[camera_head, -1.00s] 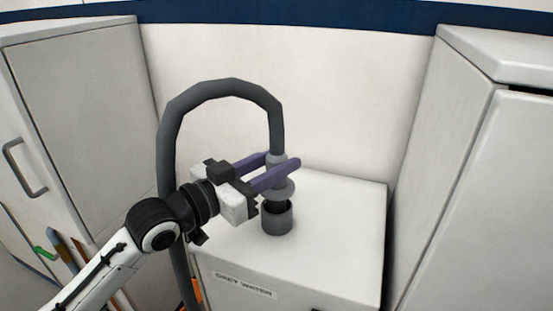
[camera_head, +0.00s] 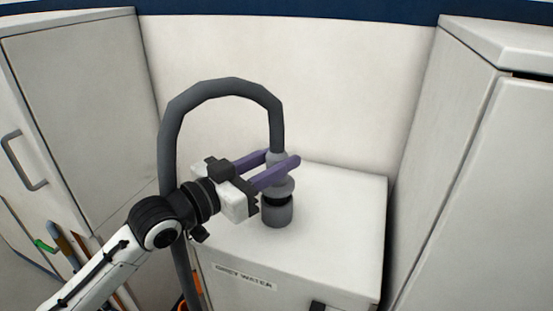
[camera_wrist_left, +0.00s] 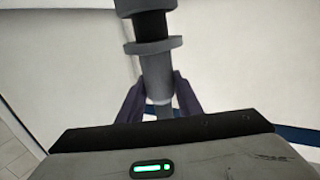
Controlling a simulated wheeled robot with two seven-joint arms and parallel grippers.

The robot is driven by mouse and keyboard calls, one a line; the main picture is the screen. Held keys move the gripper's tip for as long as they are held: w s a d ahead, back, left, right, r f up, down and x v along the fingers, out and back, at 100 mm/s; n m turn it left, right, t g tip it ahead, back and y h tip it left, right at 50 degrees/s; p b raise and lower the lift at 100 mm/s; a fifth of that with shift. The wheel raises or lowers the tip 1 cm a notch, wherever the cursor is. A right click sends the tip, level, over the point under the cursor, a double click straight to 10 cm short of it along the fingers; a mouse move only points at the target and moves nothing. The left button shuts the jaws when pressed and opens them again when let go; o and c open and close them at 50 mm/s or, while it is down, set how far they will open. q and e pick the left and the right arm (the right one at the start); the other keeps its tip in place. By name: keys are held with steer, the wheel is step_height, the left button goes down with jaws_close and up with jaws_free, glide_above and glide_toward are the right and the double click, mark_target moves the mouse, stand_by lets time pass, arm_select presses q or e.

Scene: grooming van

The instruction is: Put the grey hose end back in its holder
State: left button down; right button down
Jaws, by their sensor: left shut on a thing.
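The grey hose (camera_head: 228,88) arches up from behind my left arm and comes down to its grey hose end (camera_head: 276,183), which has a wide flange. My left gripper (camera_head: 281,158), with purple fingers, is shut on the hose end above the flange. The hose end is upright over the grey cup-shaped holder (camera_head: 277,215) on the white box. A black band shows between flange and holder. In the left wrist view the hose end (camera_wrist_left: 157,75), black section (camera_wrist_left: 151,26) and holder (camera_wrist_left: 146,5) are in line. Whether the black section's tip is inside the holder is hidden. My right gripper is not in view.
The white box (camera_head: 345,205), labelled "GREY WATER", has a clear top around the holder. A white cabinet (camera_head: 85,100) with a handle stands at left, another cabinet (camera_head: 465,170) at right. A pale wall (camera_head: 340,90) is behind.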

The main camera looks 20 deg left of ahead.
arm_select(q)
steer(key=shift+f, duration=0.55)
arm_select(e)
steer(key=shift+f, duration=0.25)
arm_select(q)
steer(key=c, duration=1.4)
jaws_free()
steer(key=shift+o, duration=1.1)
steer(key=shift+s+a+f, duration=0.15)
steer(key=shift+s, duration=0.1)
steer(key=b+v, duration=0.1)
steer(key=v, duration=0.8)
steer(key=shift+s, duration=0.3)
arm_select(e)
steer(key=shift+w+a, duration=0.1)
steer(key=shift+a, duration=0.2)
arm_select(q)
steer(key=shift+a+r, duration=0.1)
steer(key=shift+r, duration=0.15)
